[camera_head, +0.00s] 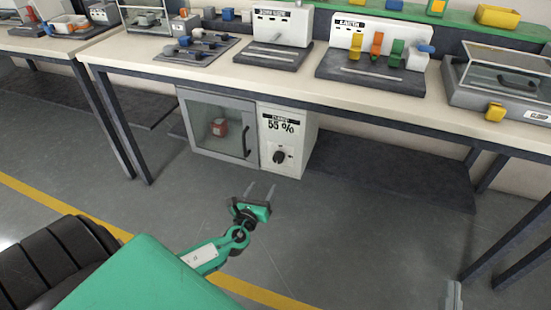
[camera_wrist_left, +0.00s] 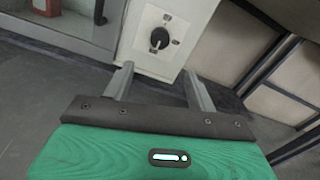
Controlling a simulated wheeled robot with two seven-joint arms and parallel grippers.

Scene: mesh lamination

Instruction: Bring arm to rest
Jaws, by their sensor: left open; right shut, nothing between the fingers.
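My left arm reaches in from the bottom left of the head view, with its green wrist. My left gripper (camera_head: 261,190) is open and empty over the floor, in front of the cabinet under the bench. In the left wrist view its two grey fingers (camera_wrist_left: 159,68) stand wide apart with nothing between them. At the bottom right edge of the head view, the grey fingertips of my right gripper (camera_head: 454,294) show close together, with nothing held. The rest of my right arm is out of view.
A long workbench (camera_head: 215,58) carries several fixtures and a lidded device (camera_head: 500,80). Below it stands a glass-door cabinet (camera_head: 217,125) with a red item inside and a dial panel (camera_head: 283,140) reading 55 %. A dark table leg (camera_head: 500,255) stands at right. Open floor (camera_head: 370,245) lies between.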

